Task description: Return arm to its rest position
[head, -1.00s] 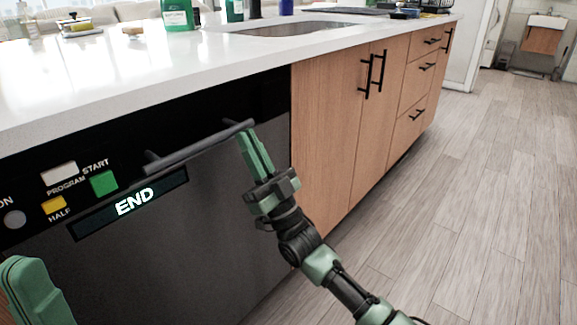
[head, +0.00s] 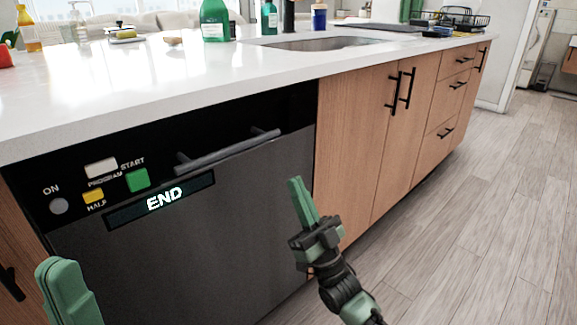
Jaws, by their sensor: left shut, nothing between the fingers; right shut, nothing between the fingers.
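My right gripper (head: 297,182) is shut and empty, its green fingers pointing up in front of the dishwasher's right edge. It is apart from the dishwasher handle (head: 230,150). My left gripper (head: 60,268) shows only as green fingers at the lower left edge, shut, with nothing in it. The dishwasher (head: 200,240) is closed, with a dark front and a display reading "END".
A white countertop (head: 150,90) runs above the dishwasher, with a sink (head: 315,44) and a green bottle (head: 214,20) on it. Wooden cabinets (head: 352,140) with black handles stand right of the dishwasher. The wooden floor (head: 480,210) at right is clear.

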